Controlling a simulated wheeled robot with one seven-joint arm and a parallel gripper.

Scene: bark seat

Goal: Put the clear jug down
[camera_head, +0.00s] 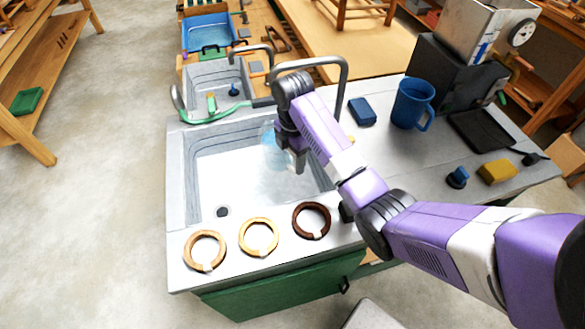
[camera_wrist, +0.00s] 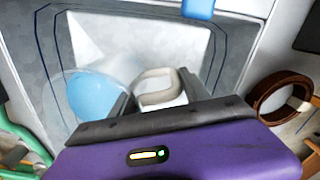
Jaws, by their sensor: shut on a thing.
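The clear jug (camera_head: 269,148) is see-through with a light blue tint. It shows over the large sink basin (camera_head: 208,166), partly hidden behind my gripper (camera_head: 296,163). In the wrist view my gripper (camera_wrist: 156,96) is shut on a pale loop-shaped handle (camera_wrist: 156,78). The jug's round blue part (camera_wrist: 92,97) lies just left of the fingers. I cannot tell whether the jug touches the basin floor.
Three rings, tan (camera_head: 205,251), light wood (camera_head: 259,237) and dark brown (camera_head: 311,220), lie along the front rim. A tall faucet (camera_head: 345,75) arches behind. A blue mug (camera_head: 412,103), blue block (camera_head: 362,111) and yellow sponge (camera_head: 497,171) occupy the right counter.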

